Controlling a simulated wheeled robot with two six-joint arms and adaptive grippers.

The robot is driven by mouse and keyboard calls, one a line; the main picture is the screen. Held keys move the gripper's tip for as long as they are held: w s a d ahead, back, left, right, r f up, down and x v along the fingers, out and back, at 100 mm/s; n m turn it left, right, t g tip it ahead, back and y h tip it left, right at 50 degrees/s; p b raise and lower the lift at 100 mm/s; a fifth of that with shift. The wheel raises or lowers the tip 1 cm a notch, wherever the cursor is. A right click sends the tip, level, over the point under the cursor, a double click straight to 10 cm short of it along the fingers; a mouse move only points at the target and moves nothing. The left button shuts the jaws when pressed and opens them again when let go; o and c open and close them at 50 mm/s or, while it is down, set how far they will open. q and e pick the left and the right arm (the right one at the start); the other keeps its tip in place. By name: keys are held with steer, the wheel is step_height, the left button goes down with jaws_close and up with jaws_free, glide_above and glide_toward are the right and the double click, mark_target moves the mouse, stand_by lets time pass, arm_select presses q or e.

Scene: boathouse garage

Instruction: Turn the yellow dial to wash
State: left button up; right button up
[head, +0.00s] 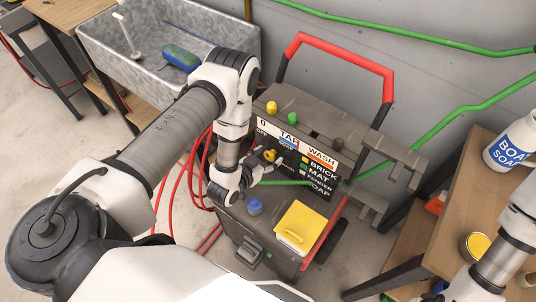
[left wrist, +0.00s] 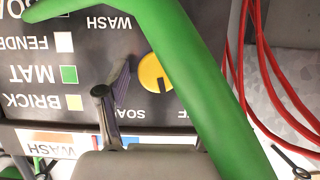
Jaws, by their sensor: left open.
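The yellow dial (head: 270,155) is on the sloped front panel of the dark washer machine (head: 252,225). In the left wrist view the panel is upside down and the dial (left wrist: 151,72) is partly covered by a green hose. Its dark pointer mark is toward the lower side, near the SOAP and partly hidden labels; the WASH label (left wrist: 108,22) is above left. My left gripper (head: 268,163) is open, close in front of the dial; a dark finger (left wrist: 108,100) shows beside it. I cannot tell if it touches. Only part of my right arm shows, without its gripper.
The green hose (left wrist: 195,80) crosses in front of the panel. A yellow knob (head: 272,107), green knob (head: 292,118), blue cap (head: 255,206) and yellow box (head: 300,227) are on the machine. Red hoses (head: 180,190) lie left. A wooden bench (head: 450,200) stands right, a metal sink (head: 110,45) behind.

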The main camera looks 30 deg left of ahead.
arm_select(q)
steer(key=shift+s+d, duration=0.1)
steer(key=c, duration=1.1)
